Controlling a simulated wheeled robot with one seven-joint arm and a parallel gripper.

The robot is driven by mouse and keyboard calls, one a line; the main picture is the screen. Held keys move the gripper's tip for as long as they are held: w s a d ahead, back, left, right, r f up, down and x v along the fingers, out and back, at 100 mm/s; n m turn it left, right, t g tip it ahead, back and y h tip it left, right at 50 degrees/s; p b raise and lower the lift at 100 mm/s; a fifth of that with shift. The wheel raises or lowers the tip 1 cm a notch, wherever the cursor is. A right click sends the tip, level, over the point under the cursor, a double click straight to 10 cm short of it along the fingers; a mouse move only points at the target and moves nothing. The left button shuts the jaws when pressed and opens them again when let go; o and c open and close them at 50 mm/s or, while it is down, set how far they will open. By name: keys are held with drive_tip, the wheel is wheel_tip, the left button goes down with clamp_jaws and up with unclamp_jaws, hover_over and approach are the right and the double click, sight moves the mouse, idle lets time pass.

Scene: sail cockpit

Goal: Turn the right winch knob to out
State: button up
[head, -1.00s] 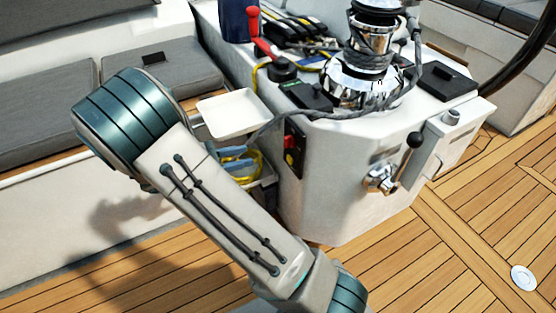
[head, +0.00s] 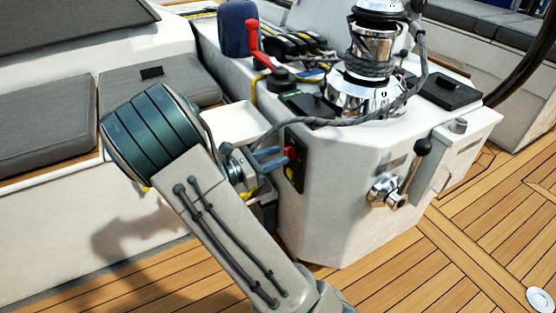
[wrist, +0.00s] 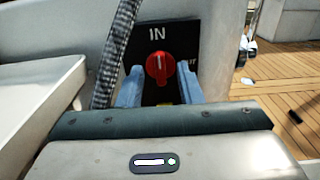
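The right winch knob (wrist: 158,68) is red and sits on a black panel (wrist: 183,33) on the side of the white console. Its white mark points up toward the label "IN". The "OUT" label to its right is partly hidden by a finger. My gripper (wrist: 159,78) is open, with one blue finger on each side of the knob in the wrist view. I see gaps beside the knob and cannot tell whether the fingertips reach its depth.
A white tray (head: 232,122) sticks out left of the panel, also close on the left in the wrist view (wrist: 35,95). A grey rope (wrist: 116,50) hangs left of the panel. A chrome winch (head: 372,65) stands on the console; a black-knobbed lever (head: 420,150) is at its right.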

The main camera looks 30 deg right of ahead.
drive_tip(key=shift+d, duration=0.6)
clamp_jaws()
